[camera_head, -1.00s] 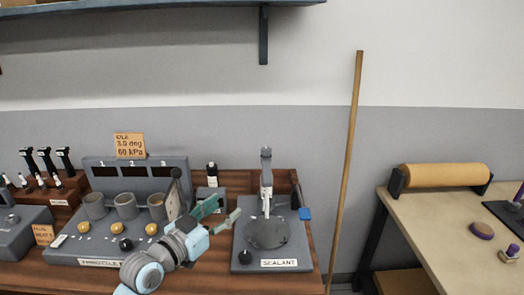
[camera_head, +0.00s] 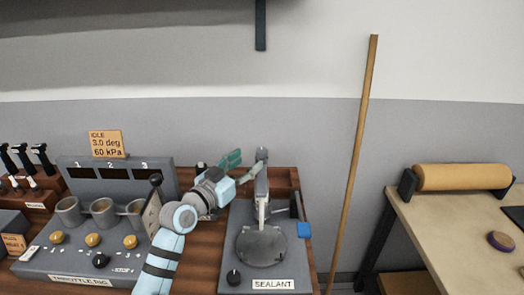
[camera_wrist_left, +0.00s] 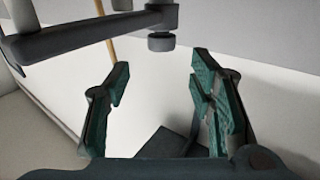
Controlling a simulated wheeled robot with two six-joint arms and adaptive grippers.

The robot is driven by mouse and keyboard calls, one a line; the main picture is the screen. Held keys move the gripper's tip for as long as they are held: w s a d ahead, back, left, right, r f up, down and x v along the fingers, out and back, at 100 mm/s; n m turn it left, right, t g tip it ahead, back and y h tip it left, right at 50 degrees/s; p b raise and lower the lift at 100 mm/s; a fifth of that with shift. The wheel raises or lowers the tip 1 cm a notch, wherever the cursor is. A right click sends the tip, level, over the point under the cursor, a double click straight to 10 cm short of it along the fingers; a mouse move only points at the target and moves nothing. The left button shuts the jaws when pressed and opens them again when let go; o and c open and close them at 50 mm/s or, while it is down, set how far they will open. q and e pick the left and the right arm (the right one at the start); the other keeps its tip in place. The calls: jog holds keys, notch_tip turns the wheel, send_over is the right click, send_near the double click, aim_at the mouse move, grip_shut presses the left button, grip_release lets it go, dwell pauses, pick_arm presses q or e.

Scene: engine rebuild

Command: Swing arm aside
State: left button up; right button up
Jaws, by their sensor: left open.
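The sealant station (camera_head: 228,272) stands right of centre in the head view, with a dark round plate (camera_head: 261,247) on its top. Its grey upright arm (camera_head: 262,185) rises behind the plate. My left gripper (camera_head: 243,165) is open and empty, just left of the arm's upper part. In the left wrist view the green finger pads of my left gripper (camera_wrist_left: 159,68) are spread apart. A dark bar with a round end piece (camera_wrist_left: 160,41), seemingly the station's arm, crosses above and beyond the fingertips there, with nothing between the pads. My right gripper is not seen.
The throttle rig (camera_head: 75,268) with cups and yellow knobs stands close on the left. A wooden pole (camera_head: 357,150) leans against the wall right of the station. A table with a tan roll (camera_head: 462,177) is at the right.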

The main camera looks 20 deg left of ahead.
aim_at(258, 154)
pick_arm(q)
jog(key=x, duration=0.8)
jog(key=shift+w+f+b, duration=0.35)
jog(key=shift+b, duration=0.05)
jog(key=shift+s+r, duration=0.2)
jog(key=shift+s, duration=0.1)
jog(key=shift+w+f, duration=0.1)
jog(key=shift+w, duration=0.05)
grip_shut()
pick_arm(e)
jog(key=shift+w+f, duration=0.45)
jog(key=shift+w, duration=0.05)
